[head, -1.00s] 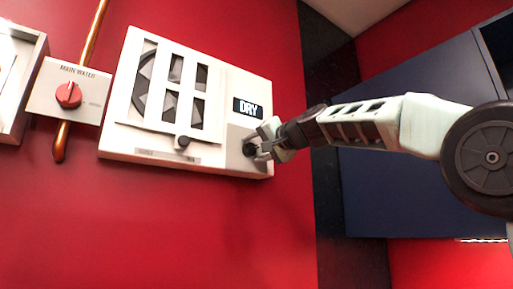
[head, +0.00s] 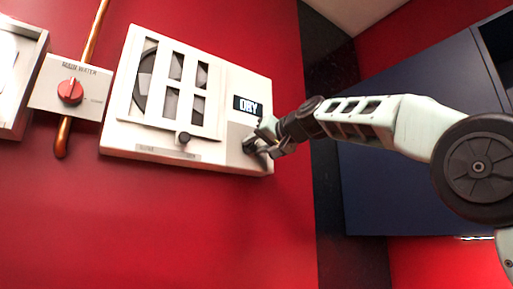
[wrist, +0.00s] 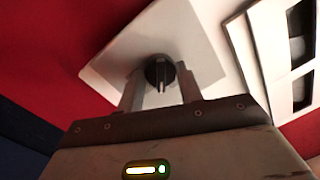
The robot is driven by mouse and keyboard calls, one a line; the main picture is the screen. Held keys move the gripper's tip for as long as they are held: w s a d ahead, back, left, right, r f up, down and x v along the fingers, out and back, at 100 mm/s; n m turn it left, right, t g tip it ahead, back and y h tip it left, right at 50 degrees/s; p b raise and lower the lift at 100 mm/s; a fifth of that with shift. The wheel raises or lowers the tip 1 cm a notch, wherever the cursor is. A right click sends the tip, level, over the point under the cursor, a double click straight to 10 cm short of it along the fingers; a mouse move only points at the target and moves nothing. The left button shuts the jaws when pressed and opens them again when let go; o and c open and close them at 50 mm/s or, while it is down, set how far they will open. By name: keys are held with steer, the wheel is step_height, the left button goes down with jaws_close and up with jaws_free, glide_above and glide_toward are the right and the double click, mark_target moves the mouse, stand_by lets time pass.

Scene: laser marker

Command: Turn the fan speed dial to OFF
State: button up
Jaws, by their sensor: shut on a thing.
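The fan unit (head: 215,158) is a white wall box with a slatted vent and a small display (head: 247,106) reading DRY. Its black speed dial (head: 249,144) is at the lower right, partly hidden by my gripper (head: 262,147) in the head view. In the wrist view the dial (wrist: 159,71) is round with a raised ridge, between the two fingers of my gripper (wrist: 160,88). The fingers are shut on the dial. I cannot read any markings around it.
A slider knob (head: 183,137) sits below the vent. Left of the unit is a MAIN WATER panel with a red knob (head: 70,91) and a copper pipe (head: 63,138). A dark blue cabinet (head: 420,140) stands at the right. The red wall below is clear.

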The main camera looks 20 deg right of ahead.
steer(key=n, duration=0.3)
steer(key=shift+n+h, duration=0.5)
steer(key=shift+n, duration=1.4)
steer(key=o, duration=1)
steer(key=b+v, duration=0.7)
steer(key=v, duration=1)
steer(key=shift+s, duration=0.2)
steer(key=shift+d+r, duration=0.1)
steer(key=shift+r, duration=0.05)
